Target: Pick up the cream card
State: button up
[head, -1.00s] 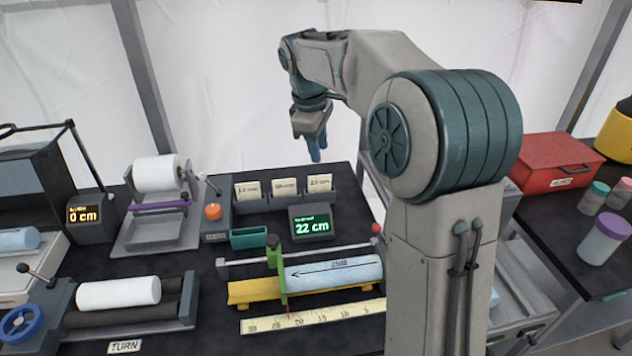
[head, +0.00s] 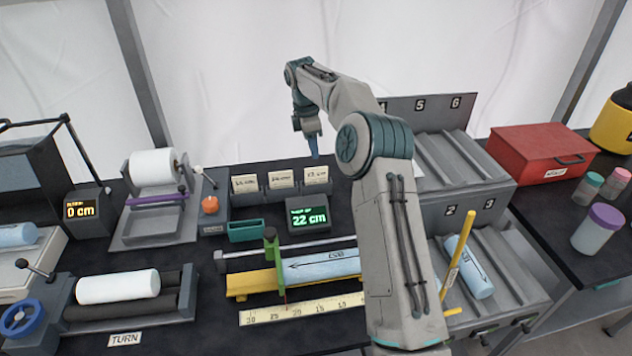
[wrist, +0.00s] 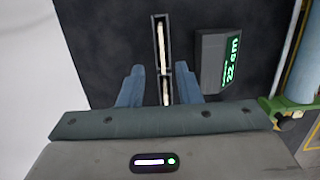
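Three cream cards with small dark print stand upright in grey holders in a row at the back of the bench: a left one (head: 244,184), a middle one (head: 281,179) and a right one (head: 316,175). My gripper (head: 314,150) points down just above and behind the right card in the head view. In the wrist view my gripper (wrist: 160,70) is open, its two blue fingers apart and empty. Between and beyond them, cream cards show edge-on in their holders, one farther off (wrist: 161,35) and one nearer (wrist: 166,92). I cannot tell touching.
A 22 cm display (head: 308,216) stands in front of the right holder; it also shows in the wrist view (wrist: 218,62). A green tray (head: 249,231) and an orange knob (head: 209,205) are near. A blue roll (head: 320,266) lies on a yellow cradle. Numbered racks (head: 440,160) stand right.

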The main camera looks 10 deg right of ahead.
aim_at(316, 170)
jog(key=f, duration=0.3)
jog(key=f+p, duration=0.1)
jog(key=f, duration=0.2)
jog(key=d+f, duration=0.1)
jog(key=f, duration=0.2)
jog(key=shift+s+p, duration=0.15)
jog(key=shift+p, duration=0.15)
grip_shut()
